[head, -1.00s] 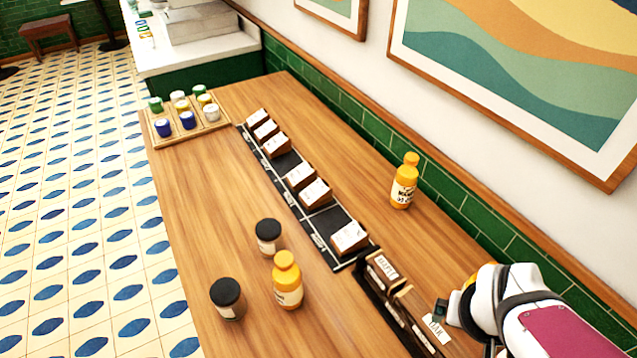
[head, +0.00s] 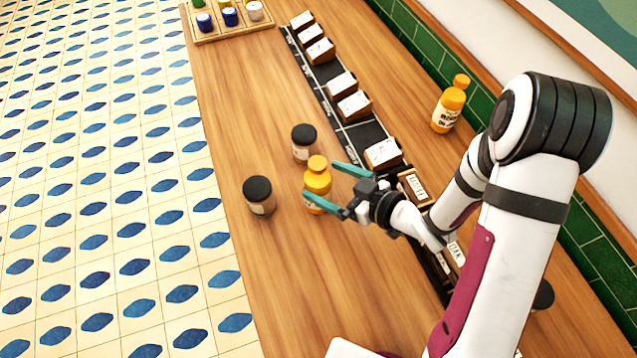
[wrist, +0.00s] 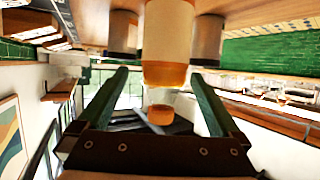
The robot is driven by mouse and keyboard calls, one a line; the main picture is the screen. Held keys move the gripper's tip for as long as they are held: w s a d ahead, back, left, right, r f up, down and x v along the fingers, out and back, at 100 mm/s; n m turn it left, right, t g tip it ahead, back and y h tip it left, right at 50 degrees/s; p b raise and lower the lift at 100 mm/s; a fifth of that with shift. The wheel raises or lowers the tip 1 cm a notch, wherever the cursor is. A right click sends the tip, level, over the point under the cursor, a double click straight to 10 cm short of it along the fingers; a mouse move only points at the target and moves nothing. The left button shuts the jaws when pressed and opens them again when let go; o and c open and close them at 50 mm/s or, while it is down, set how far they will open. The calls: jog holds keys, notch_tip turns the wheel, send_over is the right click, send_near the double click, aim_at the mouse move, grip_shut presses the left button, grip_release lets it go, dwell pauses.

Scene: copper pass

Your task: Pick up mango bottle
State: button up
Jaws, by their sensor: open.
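A yellow-orange bottle (head: 317,187) with a pale label stands upright on the wooden counter. A similar bottle (head: 449,104) stands by the tiled wall; I cannot read either label surely enough to tell which is mango. My gripper (head: 320,179) is open, reaching in from the right, with its teal fingers at the near bottle's sides. In the wrist view, upside down, that bottle (wrist: 167,45) shows between the spread fingers (wrist: 158,76). I cannot tell if they touch it.
Two black-lidded jars (head: 304,143) (head: 259,196) stand close to the near bottle. A black strip (head: 364,134) with several labelled blocks lies beyond my gripper. A wooden tray (head: 236,33) of jars is at the far end. The counter's left front is clear.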

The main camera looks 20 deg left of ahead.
jog(key=x, duration=0.6)
jog(key=shift+s+a+f, duration=0.1)
jog(key=shift+s+f, duration=0.2)
grip_shut()
